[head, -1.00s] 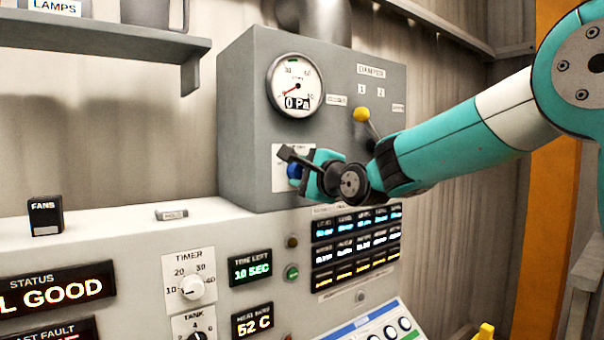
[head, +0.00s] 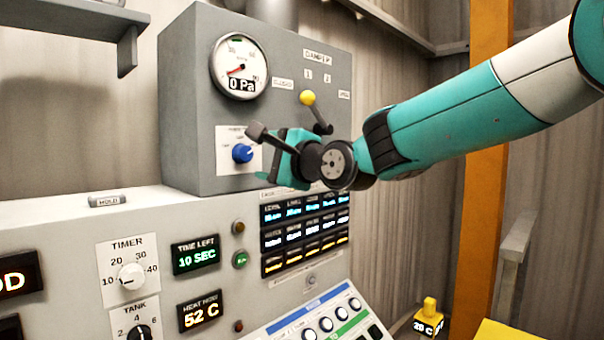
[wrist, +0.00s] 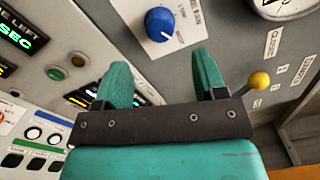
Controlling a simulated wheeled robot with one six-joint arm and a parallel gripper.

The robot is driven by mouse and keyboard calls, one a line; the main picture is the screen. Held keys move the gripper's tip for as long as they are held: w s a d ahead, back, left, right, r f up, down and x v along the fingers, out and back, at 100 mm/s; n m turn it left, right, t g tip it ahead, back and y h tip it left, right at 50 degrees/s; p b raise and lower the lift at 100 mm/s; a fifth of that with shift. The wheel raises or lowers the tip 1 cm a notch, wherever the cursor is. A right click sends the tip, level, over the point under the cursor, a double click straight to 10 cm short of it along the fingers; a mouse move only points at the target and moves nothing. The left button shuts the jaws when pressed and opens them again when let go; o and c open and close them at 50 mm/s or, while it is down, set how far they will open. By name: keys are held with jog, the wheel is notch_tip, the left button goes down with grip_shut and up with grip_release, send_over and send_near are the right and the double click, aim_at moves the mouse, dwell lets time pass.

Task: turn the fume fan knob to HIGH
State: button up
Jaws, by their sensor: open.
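The blue fan knob (head: 242,153) sits on a white label plate (head: 226,166) on the front of the grey box, below the gauge. It also shows in the wrist view (wrist: 160,24), beyond the fingertips, with a white mark on its face. The plate's lettering is too small to read surely. My gripper (head: 270,160) is just right of the knob in the head view, apart from it. In the wrist view its two teal fingers (wrist: 163,75) are spread with nothing between them.
A pressure gauge (head: 239,67) reading 0 Pa is above the knob. A yellow-tipped damper lever (head: 308,98) stands out close above my gripper. Below is a console (head: 80,222) with a timer dial (head: 131,277) and lit displays (head: 196,254).

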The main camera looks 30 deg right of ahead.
jog(key=b+v, duration=0.1)
jog(key=v, duration=0.8)
jog(key=shift+s+b, duration=0.35)
jog(key=shift+s, duration=0.05)
jog(key=shift+d, duration=0.1)
jog(key=s+a+f+n+g+y, duration=0.1)
jog(key=s+a+f+n+g, duration=0.35)
jog(key=f+n, duration=0.3)
jog(key=s+a+f+n+g, duration=0.4)
jog(key=f+n+g, duration=0.2)
jog(key=f, duration=0.3)
jog(key=s+f+n+g+h, duration=0.1)
jog(key=s+f+n+g, duration=0.2)
jog(key=s, duration=0.4)
jog(key=s+a+f+n+g+h, duration=0.1)
jog(key=s+f+n+g, duration=0.3)
jog(key=s+f+n, duration=0.2)
jog(key=shift+s+n, duration=0.45)
jog(key=shift+n, duration=0.8)
